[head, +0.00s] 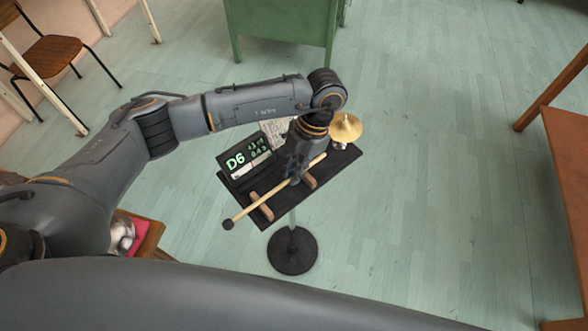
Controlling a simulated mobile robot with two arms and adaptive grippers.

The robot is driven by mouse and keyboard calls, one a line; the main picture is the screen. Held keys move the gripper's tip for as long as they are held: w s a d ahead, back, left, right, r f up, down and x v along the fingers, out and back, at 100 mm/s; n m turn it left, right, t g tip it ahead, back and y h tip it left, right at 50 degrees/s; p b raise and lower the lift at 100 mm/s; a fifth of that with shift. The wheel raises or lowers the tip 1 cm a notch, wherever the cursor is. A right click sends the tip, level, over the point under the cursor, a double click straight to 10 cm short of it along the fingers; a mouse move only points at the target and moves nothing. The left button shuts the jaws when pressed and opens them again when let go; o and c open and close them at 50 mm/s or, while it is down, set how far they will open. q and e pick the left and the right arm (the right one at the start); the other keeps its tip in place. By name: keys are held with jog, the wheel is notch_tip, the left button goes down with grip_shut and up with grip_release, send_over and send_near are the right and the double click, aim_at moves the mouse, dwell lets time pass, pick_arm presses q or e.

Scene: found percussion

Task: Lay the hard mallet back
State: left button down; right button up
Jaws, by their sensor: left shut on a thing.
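The mallet has a pale wooden shaft (272,191) and a dark round head (228,224) at its lower left end. My left gripper (294,179) is shut on the shaft from above, right of its middle. The mallet lies across two brown wooden rests (261,207) on a black stand tray (290,210). I cannot tell whether the shaft touches the rests or hangs just above them. The head sticks out past the tray's left edge. The gripper hides part of the shaft. My right gripper is out of view.
A black display (244,164) reading D6 and a printed sheet (274,130) stand at the tray's back. A small brass cymbal (345,127) is at its right end. The stand's round base (292,251) is below.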

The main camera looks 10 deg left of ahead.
pick_arm(q)
jog(key=shift+f, duration=0.15)
jog(key=c, duration=1.4)
grip_release()
jog(key=shift+o, duration=0.2)
jog(key=v, duration=1.2)
jog(key=shift+s, duration=0.1)
